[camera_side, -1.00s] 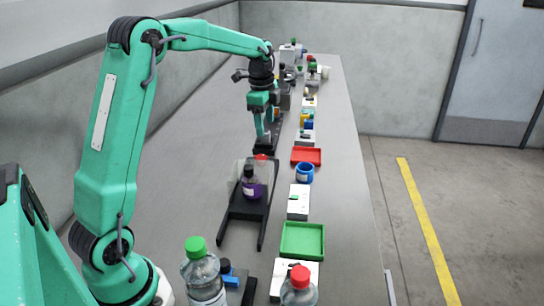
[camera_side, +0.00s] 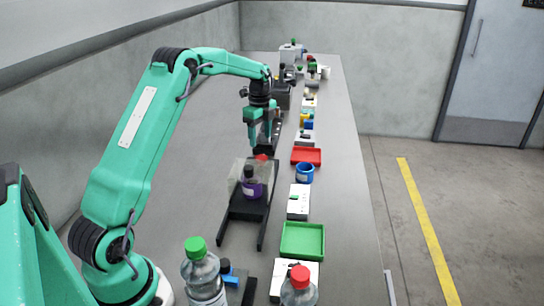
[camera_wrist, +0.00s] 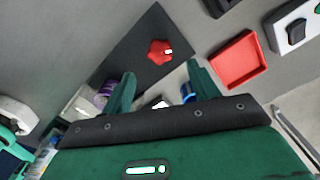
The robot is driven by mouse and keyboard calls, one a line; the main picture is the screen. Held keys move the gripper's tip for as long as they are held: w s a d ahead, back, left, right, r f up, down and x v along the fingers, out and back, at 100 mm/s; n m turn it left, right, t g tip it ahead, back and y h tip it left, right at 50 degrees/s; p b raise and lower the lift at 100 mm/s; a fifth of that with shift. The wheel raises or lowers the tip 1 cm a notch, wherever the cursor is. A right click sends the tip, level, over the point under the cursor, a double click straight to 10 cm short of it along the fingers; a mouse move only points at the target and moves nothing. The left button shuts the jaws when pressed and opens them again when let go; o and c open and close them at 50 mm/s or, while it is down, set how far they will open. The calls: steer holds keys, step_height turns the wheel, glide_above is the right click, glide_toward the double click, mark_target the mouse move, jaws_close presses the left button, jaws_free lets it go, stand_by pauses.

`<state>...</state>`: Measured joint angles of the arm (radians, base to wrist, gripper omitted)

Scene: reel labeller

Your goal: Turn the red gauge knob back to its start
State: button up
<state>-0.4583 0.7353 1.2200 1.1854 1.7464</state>
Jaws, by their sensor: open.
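The red gauge knob (camera_wrist: 160,51) is a lobed knob with a small white mark, on a dark plate (camera_wrist: 138,40) in the wrist view. My gripper (camera_wrist: 160,76) is open, its two green fingers apart with nothing between them. The knob lies beyond the fingertips in that view, roughly centred between them and not touched. In the side view my gripper (camera_side: 261,143) points down above the dark plate. A small red shape (camera_side: 262,157) shows just below it, but I cannot tell for sure that it is the knob.
A purple bottle (camera_side: 251,186) stands in a black holder (camera_side: 246,208) on the near side. A red tray (camera_side: 306,156), a blue cup (camera_side: 304,173) and a green tray (camera_side: 303,239) line the right side. Several more devices stand farther back. The table's left part is clear.

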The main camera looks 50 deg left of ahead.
mark_target(261, 157)
steer(key=shift+f, duration=3.6)
steer(key=c, duration=1)
